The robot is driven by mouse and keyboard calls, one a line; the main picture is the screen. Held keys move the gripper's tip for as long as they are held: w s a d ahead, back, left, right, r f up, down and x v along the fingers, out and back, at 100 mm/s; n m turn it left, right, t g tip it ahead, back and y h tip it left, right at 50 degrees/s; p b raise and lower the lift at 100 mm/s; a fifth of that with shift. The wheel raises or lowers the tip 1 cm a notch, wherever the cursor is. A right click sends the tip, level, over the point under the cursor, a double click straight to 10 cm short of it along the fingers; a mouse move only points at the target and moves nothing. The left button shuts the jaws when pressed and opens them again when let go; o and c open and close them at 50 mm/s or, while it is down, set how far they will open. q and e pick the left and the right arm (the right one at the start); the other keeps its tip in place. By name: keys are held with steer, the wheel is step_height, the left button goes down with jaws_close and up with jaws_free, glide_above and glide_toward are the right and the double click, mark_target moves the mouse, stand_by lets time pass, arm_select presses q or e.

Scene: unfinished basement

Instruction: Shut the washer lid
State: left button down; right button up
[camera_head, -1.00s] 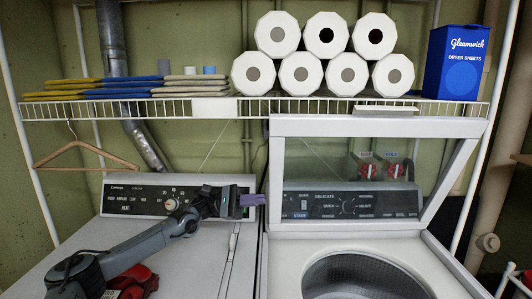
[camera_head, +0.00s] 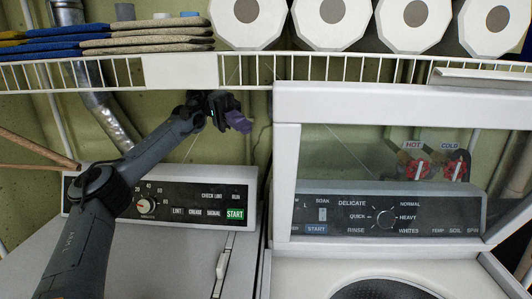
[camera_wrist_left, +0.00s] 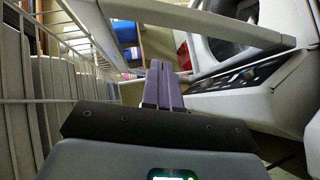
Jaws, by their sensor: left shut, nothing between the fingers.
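The washer lid (camera_head: 400,100) stands raised and open, a white frame with a clear window, behind the washer opening (camera_head: 385,290). The washer's control panel (camera_head: 380,215) shows through the window. My left gripper (camera_head: 240,122) has purple fingers that are shut and empty. It is just left of the lid's upper left edge, below the wire shelf. In the left wrist view, the shut fingers (camera_wrist_left: 165,85) point ahead, with the lid's white frame (camera_wrist_left: 200,22) beyond and to the right. My right gripper is not in view.
The wire shelf (camera_head: 190,72) runs above the machines, close over the left gripper. It holds paper rolls (camera_head: 335,15) and folded cloths (camera_head: 145,40). The dryer (camera_head: 150,270) stands left of the washer. Red hot and cold valves (camera_head: 415,165) show through the lid window.

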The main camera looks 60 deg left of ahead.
arm_select(q)
steer(key=d+f+b, duration=0.3)
steer(key=d+b, duration=0.3)
steer(key=d, duration=0.5)
steer(key=shift+d+f+b, duration=0.15)
steer(key=shift+d+b, duration=0.25)
